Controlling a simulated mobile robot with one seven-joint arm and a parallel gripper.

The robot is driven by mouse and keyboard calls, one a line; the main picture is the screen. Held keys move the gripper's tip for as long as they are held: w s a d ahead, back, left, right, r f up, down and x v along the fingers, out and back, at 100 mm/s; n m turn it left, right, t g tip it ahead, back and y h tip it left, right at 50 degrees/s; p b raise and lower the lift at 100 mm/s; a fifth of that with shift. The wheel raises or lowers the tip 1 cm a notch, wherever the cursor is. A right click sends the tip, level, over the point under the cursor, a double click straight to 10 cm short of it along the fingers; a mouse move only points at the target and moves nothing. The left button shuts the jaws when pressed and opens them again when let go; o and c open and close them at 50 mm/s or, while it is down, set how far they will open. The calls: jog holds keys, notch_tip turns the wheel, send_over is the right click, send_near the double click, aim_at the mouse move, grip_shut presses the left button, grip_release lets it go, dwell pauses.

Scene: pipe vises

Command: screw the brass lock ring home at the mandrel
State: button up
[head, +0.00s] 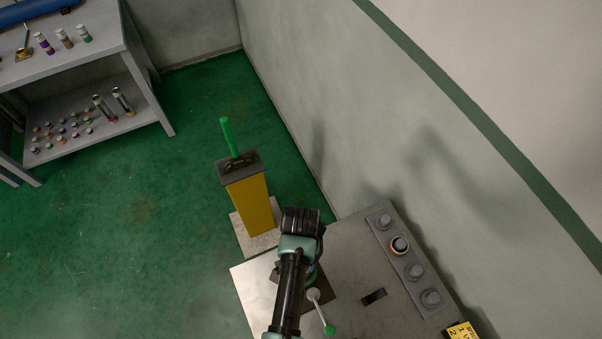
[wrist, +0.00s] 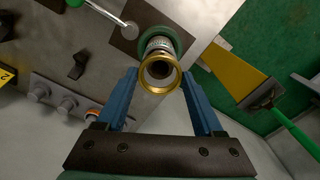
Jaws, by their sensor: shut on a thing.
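The brass lock ring (wrist: 145,83) is near the middle of the wrist view, facing the camera. My gripper (wrist: 160,77) is shut on it, with one blue finger on each side. Behind the ring is a grey ribbed cylinder, the mandrel (wrist: 159,43), coming out of a green body (wrist: 181,38) on a dark plate. The ring looks roughly in line with the mandrel; how far it sits on the thread cannot be told. In the head view my arm hides the ring and gripper fingers; part of the green body (head: 312,281) shows beside it.
A lever with a green knob (head: 329,329) stands beside the mandrel on the grey bench (head: 345,255). A black switch (head: 373,296) and a strip of grey knobs (head: 414,271) lie right, near the wall. A yellow post (head: 250,205) with a green handle stands behind. A shelf table (head: 75,60) is far left.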

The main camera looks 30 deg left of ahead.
jog(key=shift+f+b, duration=0.95)
jog(key=shift+f, duration=0.6)
dwell(1.0)
jog(key=o, duration=1.3)
jog(key=shift+o, duration=0.2)
notch_tip(320, 180, up, 13)
jog(key=b, duration=0.1)
jog(key=shift+b, duration=0.35)
jog(key=shift+w, duration=0.1)
